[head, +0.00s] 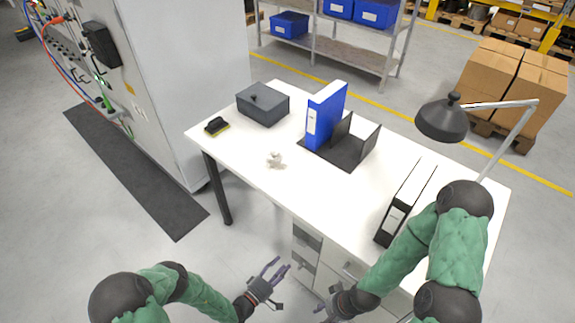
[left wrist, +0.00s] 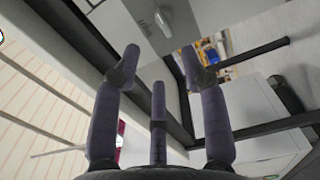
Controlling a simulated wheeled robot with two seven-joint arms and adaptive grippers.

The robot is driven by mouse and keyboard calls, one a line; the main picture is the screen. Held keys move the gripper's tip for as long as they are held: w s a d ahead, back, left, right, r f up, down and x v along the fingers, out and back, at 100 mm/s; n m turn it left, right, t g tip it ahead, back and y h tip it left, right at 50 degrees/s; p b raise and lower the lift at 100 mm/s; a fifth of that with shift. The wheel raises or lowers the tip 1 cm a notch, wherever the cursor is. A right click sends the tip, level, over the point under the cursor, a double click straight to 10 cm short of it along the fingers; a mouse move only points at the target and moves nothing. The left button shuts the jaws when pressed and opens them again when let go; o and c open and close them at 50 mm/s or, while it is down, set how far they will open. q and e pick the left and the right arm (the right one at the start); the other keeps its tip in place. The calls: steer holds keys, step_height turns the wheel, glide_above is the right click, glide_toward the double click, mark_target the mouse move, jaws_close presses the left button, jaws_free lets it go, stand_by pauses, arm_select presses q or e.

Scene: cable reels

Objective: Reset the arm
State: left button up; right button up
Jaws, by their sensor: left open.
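My left gripper (head: 275,271) is open and empty in front of the white table, near the drawer unit and apart from it. In the left wrist view its purple-grey fingers (left wrist: 158,80) are spread with nothing between them. My right gripper (head: 322,308) is at the bottom of the head view, just right of the left one, below the table's front edge. Its fingers are small and partly hidden, so its opening is unclear. Both green arms reach in from the bottom; the right arm covers part of the table's right end.
The white table (head: 240,165) bears a grey box (head: 263,104), a brush (head: 216,126), a small white object (head: 274,159), a blue binder (head: 325,115) in a black holder (head: 345,150), a black-and-white binder (head: 405,203) and a lamp (head: 442,120). A drawer unit (head: 305,255) stands beneath.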

arm_select(q)
steer(key=s+d+m+g+h+p, duration=0.1)
steer(key=s+d+m+g+h, duration=0.35)
steer(key=s+g, duration=1.05)
steer(key=s+a+m+g+y+p, duration=0.1)
steer(key=s+a+m+g+y, duration=0.35)
steer(key=y, duration=0.45)
steer(key=w+a+r+t+y, duration=0.2)
steer(key=w+a+r+t, duration=0.1)
steer(key=w+r+t, duration=0.1)
step_height(320, 180, up, 2)
steer(key=shift+a+r+n+t+p, duration=0.25)
steer(key=shift+n+t+p, duration=0.15)
steer(key=shift+t, duration=0.25)
arm_select(e)
step_height(320, 180, up, 3)
steer(key=shift+f, duration=0.1)
steer(key=shift+o, duration=0.3)
